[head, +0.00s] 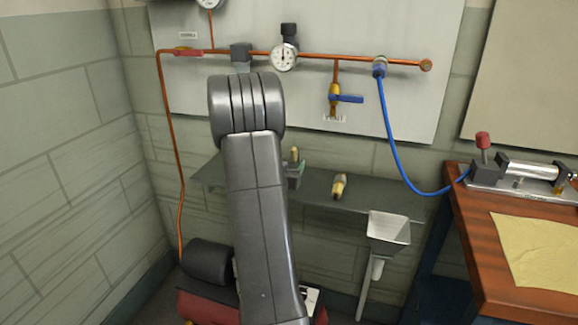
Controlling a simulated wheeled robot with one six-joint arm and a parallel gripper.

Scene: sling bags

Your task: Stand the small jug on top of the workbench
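The workbench (470,235) stands at the right, with a reddish-brown wooden top and a dark blue frame below; only its left part is in the picture. I cannot make out a small jug anywhere in the head view. My grey arm rises through the middle of the picture and hides part of the wall and shelf behind it. My gripper does not show, so I cannot see its fingers or anything in them.
On the bench lie a yellow cloth (540,252) and a metal device (525,172) with a blue hose. A narrow shelf (385,196) holds small brass fittings. A steel funnel (388,229) hangs at its right end. Copper piping (350,58) crosses the wall panel.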

